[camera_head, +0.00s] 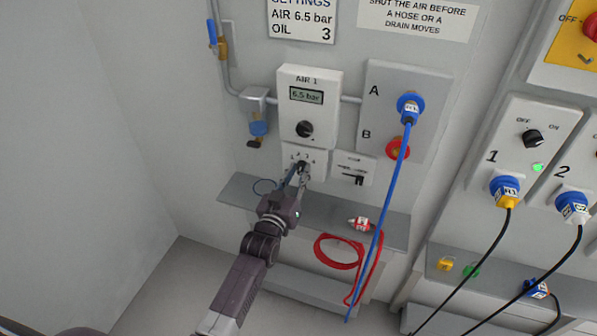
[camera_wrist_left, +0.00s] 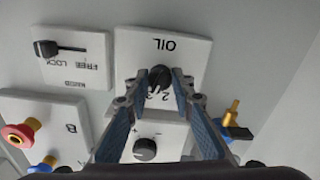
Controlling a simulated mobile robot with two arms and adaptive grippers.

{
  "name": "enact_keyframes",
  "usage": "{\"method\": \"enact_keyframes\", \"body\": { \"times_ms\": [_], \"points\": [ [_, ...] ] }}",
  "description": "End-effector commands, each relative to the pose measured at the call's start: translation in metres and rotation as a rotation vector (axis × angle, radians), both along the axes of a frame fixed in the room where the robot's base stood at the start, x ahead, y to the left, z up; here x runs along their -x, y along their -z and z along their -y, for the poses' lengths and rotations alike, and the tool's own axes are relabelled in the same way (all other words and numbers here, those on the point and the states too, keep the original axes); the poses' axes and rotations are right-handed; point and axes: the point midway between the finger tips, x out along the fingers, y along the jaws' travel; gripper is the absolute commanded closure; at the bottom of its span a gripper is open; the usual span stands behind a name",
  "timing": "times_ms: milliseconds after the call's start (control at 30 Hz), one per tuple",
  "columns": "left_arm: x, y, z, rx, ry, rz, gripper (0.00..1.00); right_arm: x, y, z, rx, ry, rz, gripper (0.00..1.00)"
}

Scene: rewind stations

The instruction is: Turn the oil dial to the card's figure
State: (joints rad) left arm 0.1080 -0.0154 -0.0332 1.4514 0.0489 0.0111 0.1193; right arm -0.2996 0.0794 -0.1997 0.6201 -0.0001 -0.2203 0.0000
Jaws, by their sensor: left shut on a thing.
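The oil dial (camera_wrist_left: 159,78) is a small dark knob on a white plate marked OIL (camera_wrist_left: 184,62), with partly covered figures around it. The plate (camera_head: 290,153) sits below the AIR 1 unit in the head view. My left gripper (camera_head: 302,170) reaches up to the dial and is shut on its knob; in the wrist view its fingertips (camera_wrist_left: 160,80) are on either side of the knob. Which figure the dial points to cannot be told. The settings card (camera_head: 300,20) reads AIR 6.5 bar and OIL 3. My right gripper is not in view.
The AIR 1 unit (camera_head: 308,83) shows 6.5 bar. A lever plate (camera_head: 353,169) is to the right of the dial. A blue hose (camera_head: 388,200) hangs from port A.

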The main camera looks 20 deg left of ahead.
Motion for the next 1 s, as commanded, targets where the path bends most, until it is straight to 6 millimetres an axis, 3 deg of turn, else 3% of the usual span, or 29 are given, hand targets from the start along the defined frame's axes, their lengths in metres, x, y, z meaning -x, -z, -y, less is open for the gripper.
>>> {"method": "enact_keyframes", "body": {
  "times_ms": [400, 433, 567, 867, 1000],
  "points": [
    [0.000, 0.001, 0.000, -0.006, 0.000, -0.001, 1.00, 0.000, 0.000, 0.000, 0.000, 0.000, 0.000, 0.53],
    [0.000, 0.001, 0.000, -0.006, 0.000, -0.001, 0.74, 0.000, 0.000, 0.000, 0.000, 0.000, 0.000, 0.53],
    [0.000, 0.001, 0.000, -0.006, 0.000, -0.001, 0.60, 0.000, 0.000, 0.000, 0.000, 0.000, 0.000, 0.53],
    [0.001, 0.000, 0.000, -0.006, 0.000, -0.001, 0.60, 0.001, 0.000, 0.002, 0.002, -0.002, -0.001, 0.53],
    [0.012, 0.002, 0.000, -0.006, 0.000, -0.002, 0.60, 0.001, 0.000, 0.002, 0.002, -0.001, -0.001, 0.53]
  ]
}}
